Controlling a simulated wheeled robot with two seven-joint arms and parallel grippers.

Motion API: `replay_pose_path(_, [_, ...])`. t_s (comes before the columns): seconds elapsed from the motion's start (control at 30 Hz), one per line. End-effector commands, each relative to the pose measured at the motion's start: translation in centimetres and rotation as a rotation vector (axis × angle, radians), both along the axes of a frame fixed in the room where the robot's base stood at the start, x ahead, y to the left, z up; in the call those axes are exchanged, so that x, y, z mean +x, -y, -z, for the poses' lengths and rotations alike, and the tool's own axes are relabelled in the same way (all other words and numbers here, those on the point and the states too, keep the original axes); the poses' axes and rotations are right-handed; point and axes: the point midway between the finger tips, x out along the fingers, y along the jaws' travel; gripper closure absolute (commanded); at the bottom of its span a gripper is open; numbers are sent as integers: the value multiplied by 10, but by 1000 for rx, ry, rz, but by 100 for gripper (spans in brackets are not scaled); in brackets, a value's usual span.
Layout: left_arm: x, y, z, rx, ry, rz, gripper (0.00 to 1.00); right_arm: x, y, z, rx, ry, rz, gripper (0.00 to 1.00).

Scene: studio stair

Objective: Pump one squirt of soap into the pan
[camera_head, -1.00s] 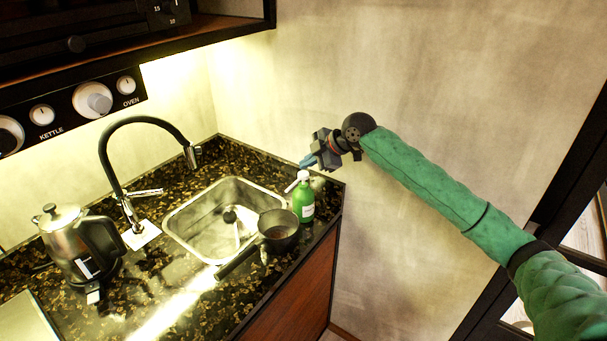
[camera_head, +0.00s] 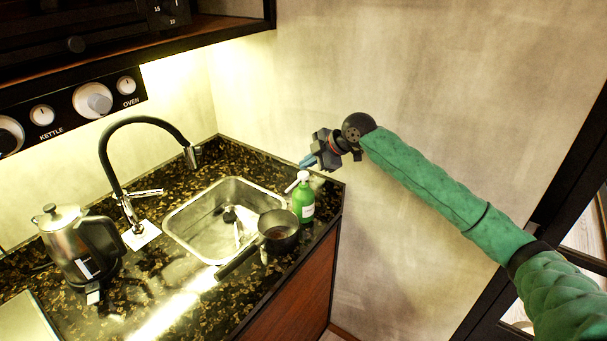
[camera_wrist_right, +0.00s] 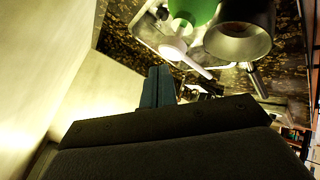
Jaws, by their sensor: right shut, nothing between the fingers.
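The green soap bottle (camera_head: 304,202) with a white pump top stands upright on the counter by the sink's right corner. In the right wrist view the bottle (camera_wrist_right: 193,10) is at the top, with its white pump head (camera_wrist_right: 172,48) nearest me. The dark pan (camera_head: 279,232) sits beside the bottle, its handle toward the lower left; it also shows in the wrist view (camera_wrist_right: 240,38). My right gripper (camera_head: 307,162) is shut and empty, above and behind the pump top, apart from it. Its blue fingers (camera_wrist_right: 158,86) are together. My left gripper is out of view.
The steel sink (camera_head: 190,215) lies left of the pan, with a black faucet (camera_head: 122,165) behind it. A steel kettle (camera_head: 75,245) stands at the left. The wall is close behind the bottle. Cabinets with knobs hang at upper left.

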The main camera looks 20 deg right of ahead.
Motion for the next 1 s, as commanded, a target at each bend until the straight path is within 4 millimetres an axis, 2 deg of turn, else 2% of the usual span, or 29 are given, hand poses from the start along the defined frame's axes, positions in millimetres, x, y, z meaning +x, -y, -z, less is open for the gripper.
replay_pose_path(0.63, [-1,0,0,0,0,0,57,0,0,0,0,0,0,100])
replay_pose_path(1.0, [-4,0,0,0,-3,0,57,0,0,8,0,0,0,100])
